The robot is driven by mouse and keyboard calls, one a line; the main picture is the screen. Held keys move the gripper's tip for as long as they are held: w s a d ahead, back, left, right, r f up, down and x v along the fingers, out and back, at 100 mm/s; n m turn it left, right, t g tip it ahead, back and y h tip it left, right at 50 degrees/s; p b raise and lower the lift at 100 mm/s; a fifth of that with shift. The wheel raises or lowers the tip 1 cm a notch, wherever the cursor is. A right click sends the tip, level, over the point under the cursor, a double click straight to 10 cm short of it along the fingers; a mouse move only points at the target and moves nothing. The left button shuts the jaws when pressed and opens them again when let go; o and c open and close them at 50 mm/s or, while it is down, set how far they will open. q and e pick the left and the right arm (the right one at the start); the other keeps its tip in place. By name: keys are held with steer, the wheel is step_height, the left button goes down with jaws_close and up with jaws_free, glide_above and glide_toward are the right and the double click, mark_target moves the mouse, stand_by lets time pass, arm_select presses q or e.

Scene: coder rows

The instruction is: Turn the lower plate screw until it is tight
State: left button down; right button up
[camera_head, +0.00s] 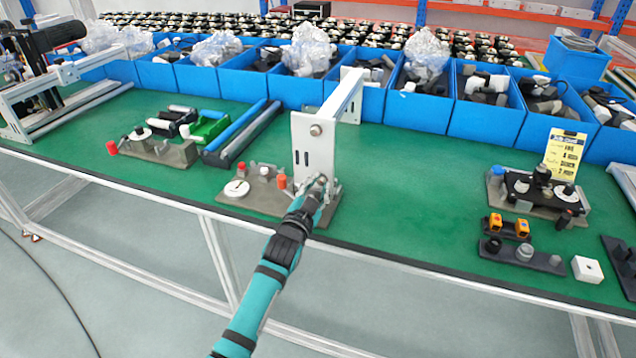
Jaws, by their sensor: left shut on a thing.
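A white upright plate (301,145) stands on a grey base near the front edge of the green table, with a white arm reaching back from its top. A round grey screw head (315,130) shows on its upper part, with dark slots below. My left gripper (319,183) is at the foot of the plate, its arm coming up from the bottom of the picture. It is shut at the place of the lower plate screw, which the fingers mostly hide. How far the screw is turned in cannot be told. My right gripper is not in view.
Left of the plate is a fixture base (252,200) with a white disc and red and orange knobs. Blue bins (467,120) line the back. A yellow sign (564,154) and several fixtures stand at the right. The green table (420,190) is clear right of the plate.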

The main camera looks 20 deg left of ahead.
arm_select(q)
steer(key=m+p, duration=0.1)
steer(key=m, duration=0.5)
steer(key=shift+m, duration=0.3)
steer(key=m, duration=0.4)
steer(key=shift+f, duration=0.1)
steer(key=shift+f+m, duration=0.1)
steer(key=shift+m, duration=1.1)
steer(key=c, duration=1.2)
jaws_free()
steer(key=shift+o, duration=0.2)
steer(key=s, duration=1.2)
steer(key=shift+a, duration=0.15)
